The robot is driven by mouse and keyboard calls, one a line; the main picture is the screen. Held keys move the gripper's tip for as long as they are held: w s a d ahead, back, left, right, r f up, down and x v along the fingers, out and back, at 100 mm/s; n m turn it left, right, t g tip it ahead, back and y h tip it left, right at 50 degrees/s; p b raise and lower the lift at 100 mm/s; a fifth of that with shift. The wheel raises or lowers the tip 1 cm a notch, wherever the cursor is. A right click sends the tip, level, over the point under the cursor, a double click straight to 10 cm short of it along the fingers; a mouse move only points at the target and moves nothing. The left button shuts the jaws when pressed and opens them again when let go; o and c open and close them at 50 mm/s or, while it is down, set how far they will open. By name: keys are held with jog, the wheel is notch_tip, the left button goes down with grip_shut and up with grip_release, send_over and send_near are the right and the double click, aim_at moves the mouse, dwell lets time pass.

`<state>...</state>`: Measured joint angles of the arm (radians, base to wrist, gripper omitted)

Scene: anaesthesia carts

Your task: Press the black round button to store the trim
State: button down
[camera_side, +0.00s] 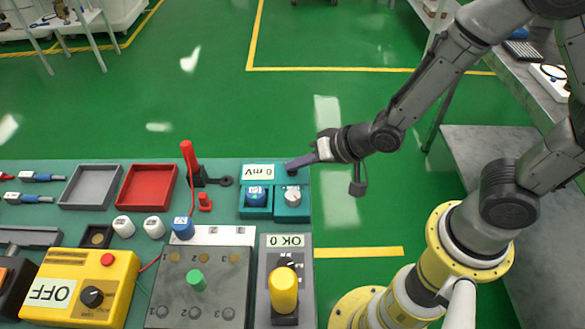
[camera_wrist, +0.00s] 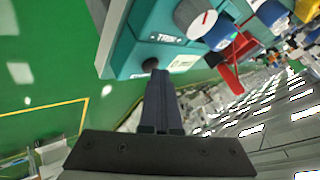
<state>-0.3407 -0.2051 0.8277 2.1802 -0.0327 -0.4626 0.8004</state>
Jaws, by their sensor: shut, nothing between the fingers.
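The black round button (camera_wrist: 150,64) shows in the wrist view on the teal box (camera_wrist: 128,50), near the box's edge and below the word TRIM. My gripper (camera_wrist: 157,76) is shut and empty. Its fingertips are right at the button; I cannot tell whether they touch it. In the side view my gripper (camera_side: 291,166) reaches in from the right to the far end of the teal box (camera_side: 292,213), and the button is hidden there. A white knob with a red line (camera_wrist: 196,18) sits on the same box; it also shows in the side view (camera_side: 292,194).
A display reading 0 mV (camera_side: 262,172) and a blue knob (camera_side: 256,193) stand left of the trim knob. A red lever (camera_side: 188,155) stands upright further left. A yellow knob (camera_side: 284,289) and a yellow OFF box (camera_side: 80,285) are nearer. Green floor lies beyond the bench.

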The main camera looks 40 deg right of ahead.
jog(key=shift+r, duration=0.75)
jog(key=shift+r, duration=2.5)
